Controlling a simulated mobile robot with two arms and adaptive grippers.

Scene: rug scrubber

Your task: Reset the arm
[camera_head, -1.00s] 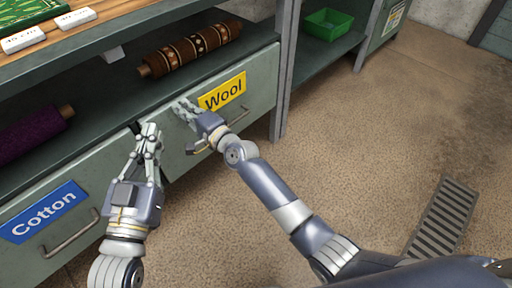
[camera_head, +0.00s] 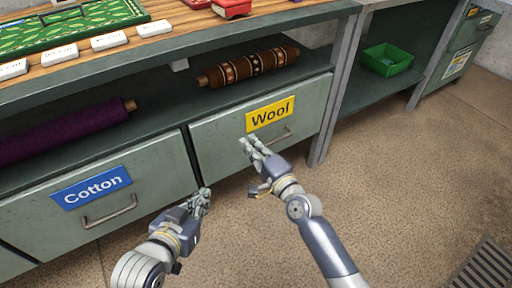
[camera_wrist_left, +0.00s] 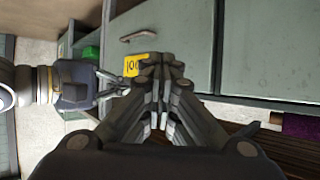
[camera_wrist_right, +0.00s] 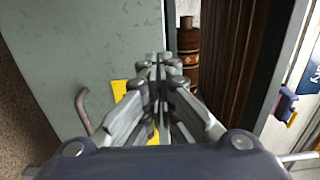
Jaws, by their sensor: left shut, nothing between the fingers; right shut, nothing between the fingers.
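My left gripper (camera_head: 200,203) is shut and empty, in front of the drawer unit, right of the Cotton drawer's handle in the head view. Its closed fingers also show in the left wrist view (camera_wrist_left: 163,100). My right gripper (camera_head: 254,149) is shut and empty, in front of the Wool drawer (camera_head: 222,148), just below its yellow label (camera_head: 270,114). Its closed fingers show in the right wrist view (camera_wrist_right: 160,90). Neither gripper holds a handle.
The Cotton drawer (camera_head: 150,180) is beside the Wool drawer. A purple roll (camera_head: 65,132) and a brown patterned roll (camera_head: 250,66) lie on the shelf above. A green bin (camera_head: 388,58) stands on a low shelf at right. The floor (camera_head: 410,160) at right is open.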

